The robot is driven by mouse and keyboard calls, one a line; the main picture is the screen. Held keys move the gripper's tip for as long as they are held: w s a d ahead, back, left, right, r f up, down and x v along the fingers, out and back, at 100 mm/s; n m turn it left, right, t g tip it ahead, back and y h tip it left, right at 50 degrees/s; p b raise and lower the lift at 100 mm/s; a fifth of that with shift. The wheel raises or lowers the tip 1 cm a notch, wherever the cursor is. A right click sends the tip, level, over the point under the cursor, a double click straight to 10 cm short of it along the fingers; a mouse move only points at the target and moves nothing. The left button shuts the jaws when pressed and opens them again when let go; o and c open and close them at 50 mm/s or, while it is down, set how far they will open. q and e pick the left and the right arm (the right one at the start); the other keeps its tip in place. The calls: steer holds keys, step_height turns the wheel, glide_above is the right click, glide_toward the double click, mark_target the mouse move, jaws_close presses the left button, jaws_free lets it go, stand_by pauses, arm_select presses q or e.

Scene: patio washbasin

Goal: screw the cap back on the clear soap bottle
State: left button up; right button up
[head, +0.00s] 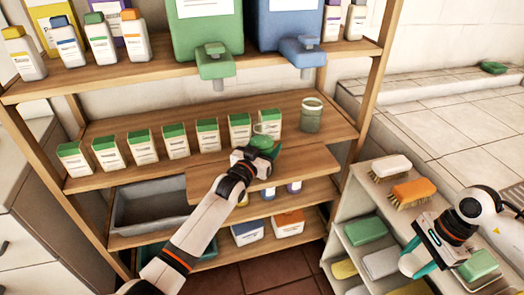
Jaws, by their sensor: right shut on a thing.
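A clear, greenish container (311,117) with a pale rim stands upright on the middle shelf; it looks like the clear soap bottle. My left gripper (262,149) is over the front of that shelf, left of the container and apart from it. A small rounded green thing (262,140) shows at its fingertips; I cannot tell whether the fingers hold it or whether it is the cap.
Several green-topped cartons (177,140) line the middle shelf (325,150). A green dispenser (214,62) and a blue dispenser (302,50) overhang it. Brushes (412,190) and soap blocks (366,231) fill the side shelf. A grey bin (150,205) sits below left.

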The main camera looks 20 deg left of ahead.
arm_select(q)
step_height(320, 180, up, 10)
steer(key=shift+r, duration=0.1)
arm_select(e)
steer(key=shift+r, duration=0.15)
stand_by(0.4)
